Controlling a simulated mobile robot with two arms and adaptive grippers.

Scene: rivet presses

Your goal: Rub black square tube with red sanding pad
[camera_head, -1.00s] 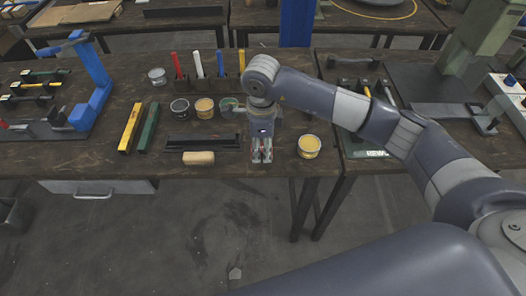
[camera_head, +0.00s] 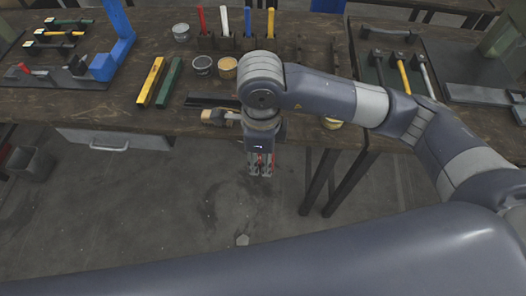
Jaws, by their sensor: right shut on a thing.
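The black square tube (camera_head: 205,101) lies on the dark wooden table near its front edge, its right end hidden behind my right arm. My right gripper (camera_head: 260,172) points down just in front of the table edge, apart from the tube and to its right. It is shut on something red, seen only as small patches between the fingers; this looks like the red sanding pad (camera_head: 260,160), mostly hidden. My left gripper is not in view.
A tan block (camera_head: 211,117) lies at the table edge beside my right wrist. Yellow (camera_head: 151,82) and green (camera_head: 170,82) bars lie to the left. Cans (camera_head: 202,65) and a rack of coloured sticks (camera_head: 230,42) stand behind. A blue press (camera_head: 115,48) stands at left.

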